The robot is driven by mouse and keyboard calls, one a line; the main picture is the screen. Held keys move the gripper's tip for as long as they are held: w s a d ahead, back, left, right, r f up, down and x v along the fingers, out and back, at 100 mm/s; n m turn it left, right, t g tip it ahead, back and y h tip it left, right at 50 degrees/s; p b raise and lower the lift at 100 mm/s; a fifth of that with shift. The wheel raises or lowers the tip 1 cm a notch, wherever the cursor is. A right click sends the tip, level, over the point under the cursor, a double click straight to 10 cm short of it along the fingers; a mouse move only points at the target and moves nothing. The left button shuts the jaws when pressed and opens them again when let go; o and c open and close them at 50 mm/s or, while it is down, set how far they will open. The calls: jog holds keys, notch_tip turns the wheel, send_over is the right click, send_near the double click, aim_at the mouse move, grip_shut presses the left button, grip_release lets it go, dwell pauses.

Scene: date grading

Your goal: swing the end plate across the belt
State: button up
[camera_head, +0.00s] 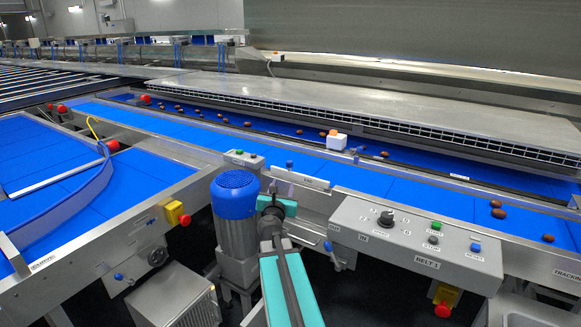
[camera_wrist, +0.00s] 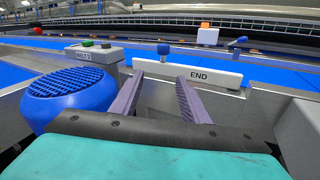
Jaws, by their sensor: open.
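The end plate (camera_wrist: 218,78) is a pale bar marked END, with a blue knob (camera_wrist: 163,48) standing up near its left part. In the head view the plate (camera_head: 312,183) lies along the near edge of the blue belt (camera_head: 345,178), with the knob (camera_head: 289,163) by its left end. My gripper (camera_wrist: 159,78) is open, its two fingers apart and pointing toward the plate, with the knob beyond the gap. It also shows in the head view (camera_head: 275,190), just short of the plate. Whether a finger touches the plate I cannot tell.
A blue-capped motor (camera_head: 236,194) stands close left of my gripper. A control box (camera_head: 415,240) is to the right and a small button box (camera_head: 243,160) to the left. Several dates (camera_head: 498,208) lie on the blue belts. A white box with an orange top (camera_head: 337,141) stands beyond.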

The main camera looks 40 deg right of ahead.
aim_at(289, 164)
jog(key=r+n, duration=0.1)
jog(key=d+r+n, duration=0.1)
jog(key=r, duration=0.1)
jog(key=shift+s+d+t, duration=0.1)
jog(key=shift+t, duration=0.3)
jog(key=shift+p+x, duration=0.5)
jog(key=shift+x, duration=6.45)
jog(key=shift+f, duration=0.1)
